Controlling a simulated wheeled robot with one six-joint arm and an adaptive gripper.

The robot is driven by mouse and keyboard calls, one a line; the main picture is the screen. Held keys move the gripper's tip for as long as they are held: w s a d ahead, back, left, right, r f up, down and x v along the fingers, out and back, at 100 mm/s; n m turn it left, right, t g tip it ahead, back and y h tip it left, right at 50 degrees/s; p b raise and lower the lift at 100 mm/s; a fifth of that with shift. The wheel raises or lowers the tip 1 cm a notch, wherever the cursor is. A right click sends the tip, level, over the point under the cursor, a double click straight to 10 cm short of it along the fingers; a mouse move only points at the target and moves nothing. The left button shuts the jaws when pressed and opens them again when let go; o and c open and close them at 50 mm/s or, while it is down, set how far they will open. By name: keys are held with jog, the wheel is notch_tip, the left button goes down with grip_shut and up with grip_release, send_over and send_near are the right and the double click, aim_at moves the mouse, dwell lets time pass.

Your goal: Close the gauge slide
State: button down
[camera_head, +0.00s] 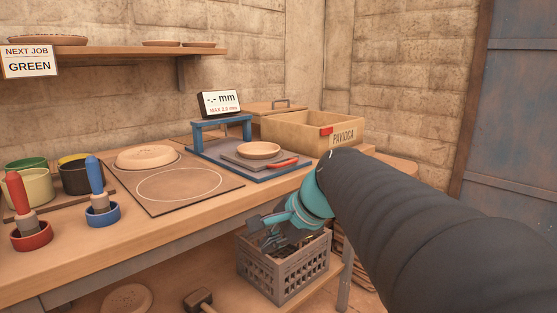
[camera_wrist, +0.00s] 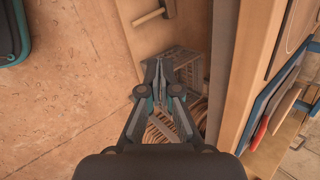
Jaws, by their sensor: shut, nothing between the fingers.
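The gauge (camera_head: 205,146) stands on the bench, with a blue base, a blue bridge (camera_head: 221,122) at its back and a display reading "-.- mm". The gauge slide (camera_head: 238,159) is a grey plate in front of the bridge, pulled out from under it, with a red handle (camera_head: 283,163) at its front right. A round tan disc (camera_head: 258,150) lies on the slide. In the wrist view the red handle (camera_wrist: 262,132) is at the right edge. My gripper (camera_head: 262,238) is shut and empty, below and in front of the bench edge, apart from the slide; it also shows in the wrist view (camera_wrist: 160,65).
A grey crate (camera_head: 285,265) stands below my gripper. A wooden box (camera_head: 305,132) marked "PAVIOCA" stands right of the gauge. A board (camera_head: 170,190) with another disc (camera_head: 147,157) lies left. Red and blue handled tools (camera_head: 96,180) and cups stand farther left.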

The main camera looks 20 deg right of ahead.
jog(key=w+d+r+m+t+y+b, duration=0.1)
jog(key=w+d+r+m+t, duration=0.4)
jog(key=w+d+m, duration=0.65)
jog(key=m+t, duration=0.2)
jog(key=m, duration=0.3)
send_near(293, 156)
jog(key=shift+y, duration=0.3)
jog(key=b+x, duration=0.1)
jog(key=x, duration=0.5)
jog(key=shift+w+d+f, duration=0.1)
jog(key=shift+w+d, duration=0.05)
jog(key=shift+w, duration=0.15)
